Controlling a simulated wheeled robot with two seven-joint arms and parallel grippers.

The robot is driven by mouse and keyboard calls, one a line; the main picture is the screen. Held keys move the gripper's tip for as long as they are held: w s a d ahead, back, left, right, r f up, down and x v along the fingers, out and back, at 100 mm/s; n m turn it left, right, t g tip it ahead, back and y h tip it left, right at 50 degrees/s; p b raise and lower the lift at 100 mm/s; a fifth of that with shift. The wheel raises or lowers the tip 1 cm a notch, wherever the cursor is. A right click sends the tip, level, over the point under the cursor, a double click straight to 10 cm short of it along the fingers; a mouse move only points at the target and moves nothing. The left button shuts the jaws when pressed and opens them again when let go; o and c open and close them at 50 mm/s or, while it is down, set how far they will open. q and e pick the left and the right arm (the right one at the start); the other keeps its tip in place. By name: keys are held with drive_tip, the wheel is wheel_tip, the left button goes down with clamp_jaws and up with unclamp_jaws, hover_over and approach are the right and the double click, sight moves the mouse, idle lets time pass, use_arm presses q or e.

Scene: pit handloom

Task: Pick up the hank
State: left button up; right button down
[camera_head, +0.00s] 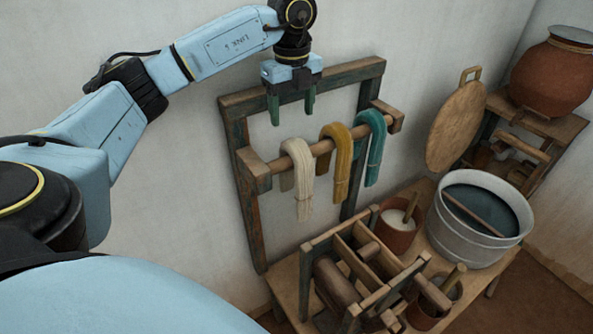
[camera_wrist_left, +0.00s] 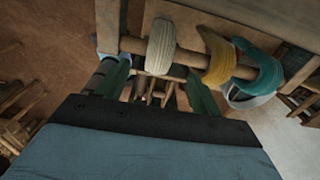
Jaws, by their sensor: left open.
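Three hanks hang over a wooden peg bar on a wall frame: a cream hank (camera_head: 302,182) nearest, a mustard hank (camera_head: 336,150) in the middle and a teal hank (camera_head: 374,148) at the far end. My left gripper (camera_head: 292,116) points down, open and empty, and appears above the bar in the head view, apart from the hanks. In the left wrist view the cream hank (camera_wrist_left: 161,46) shows just beyond the fingers, with the mustard hank (camera_wrist_left: 217,58) and teal hank (camera_wrist_left: 262,76) to the right. My right gripper is not in view.
The wooden frame (camera_head: 240,150) stands against the pale wall. Below are a wooden rack (camera_head: 345,265), a pot of white stuff (camera_head: 396,232) and a metal tub (camera_head: 465,240) of dark liquid. A round board (camera_head: 455,125) and a clay jar (camera_head: 552,75) are at right.

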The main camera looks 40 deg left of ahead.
sight(294, 140)
use_arm(q)
drive_tip(key=shift+f, duration=0.85)
wheel_tip(294, 140, down, 4)
drive_tip(key=shift+d+f+p, duration=0.1)
drive_tip(key=shift+p, duration=0.65)
drive_tip(key=shift+f, duration=0.55)
drive_tip(key=c, duration=1)
drive_tip(key=shift+r, duration=0.15)
